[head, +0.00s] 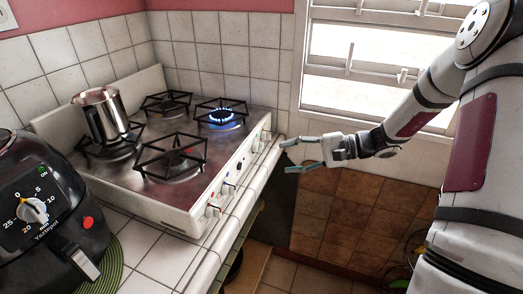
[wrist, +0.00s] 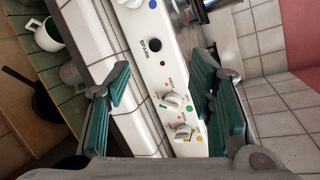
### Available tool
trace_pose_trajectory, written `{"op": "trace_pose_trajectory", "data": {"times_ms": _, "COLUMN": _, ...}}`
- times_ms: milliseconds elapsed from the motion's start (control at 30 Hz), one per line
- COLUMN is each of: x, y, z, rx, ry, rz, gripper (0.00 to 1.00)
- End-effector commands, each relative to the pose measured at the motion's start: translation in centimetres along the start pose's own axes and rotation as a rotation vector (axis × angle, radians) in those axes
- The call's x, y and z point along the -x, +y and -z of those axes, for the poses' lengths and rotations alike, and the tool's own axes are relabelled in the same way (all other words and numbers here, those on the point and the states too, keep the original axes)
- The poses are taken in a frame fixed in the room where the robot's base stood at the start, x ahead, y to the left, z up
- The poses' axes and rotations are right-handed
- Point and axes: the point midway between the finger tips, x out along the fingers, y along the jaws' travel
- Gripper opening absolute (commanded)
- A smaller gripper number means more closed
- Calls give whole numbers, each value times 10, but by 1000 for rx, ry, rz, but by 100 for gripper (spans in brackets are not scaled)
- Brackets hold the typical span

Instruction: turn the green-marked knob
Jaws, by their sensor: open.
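The green-marked knob (wrist: 171,98) is white, on the stove's white front panel, with a green mark and a green dot beside it in the wrist view. In the head view it appears as one of the small knobs (head: 257,146) near the panel's far end. A knob with an orange mark (wrist: 184,132) sits close beside it. My gripper (head: 286,156) is open and empty, facing the panel from the right with a gap between. In the wrist view my gripper (wrist: 163,75) has its teal fingers on either side of the panel, with the green-marked knob between them lower down.
The stove (head: 160,213) has a lit blue flame (head: 221,115) at its back right burner and a metal pot (head: 103,115) on a left burner. A black air fryer (head: 50,205) stands at the near left. A mug (wrist: 48,35) is on a shelf below the counter edge.

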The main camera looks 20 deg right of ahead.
Motion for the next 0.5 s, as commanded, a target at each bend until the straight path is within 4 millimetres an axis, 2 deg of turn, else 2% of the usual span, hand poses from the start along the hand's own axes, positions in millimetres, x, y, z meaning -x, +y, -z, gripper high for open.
{"op": "trace_pose_trajectory", "data": {"times_ms": 33, "x": 4, "y": 9, "z": 22, "rx": -30, "ry": 18, "rz": 71, "gripper": 49}}
{"op": "trace_pose_trajectory", "data": {"times_ms": 200, "x": 20, "y": 25, "z": 70, "rx": -83, "ry": 76, "rz": 261, "gripper": 49}}
{"op": "trace_pose_trajectory", "data": {"times_ms": 333, "x": 28, "y": 31, "z": 88, "rx": -102, "ry": 105, "rz": 339, "gripper": 49}}
{"op": "trace_pose_trajectory", "data": {"times_ms": 500, "x": 26, "y": 31, "z": 95, "rx": -107, "ry": 115, "rz": 365, "gripper": 49}}
